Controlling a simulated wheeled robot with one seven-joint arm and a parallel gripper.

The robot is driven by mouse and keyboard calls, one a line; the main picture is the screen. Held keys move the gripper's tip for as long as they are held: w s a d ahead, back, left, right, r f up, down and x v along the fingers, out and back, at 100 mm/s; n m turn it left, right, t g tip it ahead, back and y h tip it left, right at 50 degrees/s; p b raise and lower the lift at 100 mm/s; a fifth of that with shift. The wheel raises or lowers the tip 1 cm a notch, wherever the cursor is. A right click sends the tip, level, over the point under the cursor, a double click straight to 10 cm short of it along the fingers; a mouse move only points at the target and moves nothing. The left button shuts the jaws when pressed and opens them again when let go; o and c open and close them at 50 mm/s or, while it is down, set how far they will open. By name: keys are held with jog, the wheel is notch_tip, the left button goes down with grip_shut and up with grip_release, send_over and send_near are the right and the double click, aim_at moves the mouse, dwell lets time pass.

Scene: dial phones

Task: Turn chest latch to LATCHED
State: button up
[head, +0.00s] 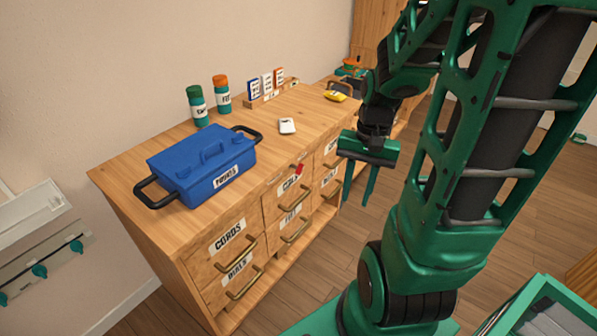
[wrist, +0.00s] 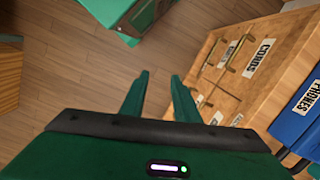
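The wooden chest of drawers (head: 135,183) stands against the wall. A small red piece (head: 299,170), which looks like the chest latch, sits at its top front edge above a middle drawer. Its exact turn and any marking are too small to read. My gripper (head: 359,200) is in front of the chest, right of the red piece and apart from it, fingers pointing down. In the wrist view my gripper (wrist: 159,75) shows two spread fingers with only floor between them. The chest's drawer fronts (wrist: 225,97) are at the right there; I cannot make out the latch in that view.
On the chest top are a blue toolbox (head: 203,165), two bottles (head: 197,108), a white item (head: 287,126), a rack of small boxes (head: 267,90) and a yellow object (head: 336,96). Brass drawer handles (head: 245,283) stick out in front.

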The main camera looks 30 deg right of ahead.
jog(key=w+a+f+m+t+y, duration=0.15)
jog(key=w+f+m+y, duration=0.4)
jog(key=f, duration=0.65)
jog(key=m+t, duration=1.6)
jog(key=m, duration=0.9)
send_near(300, 171)
jog(key=shift+h, duration=0.45)
jog(key=x, duration=1)
jog(key=shift+w, duration=0.35)
grip_shut()
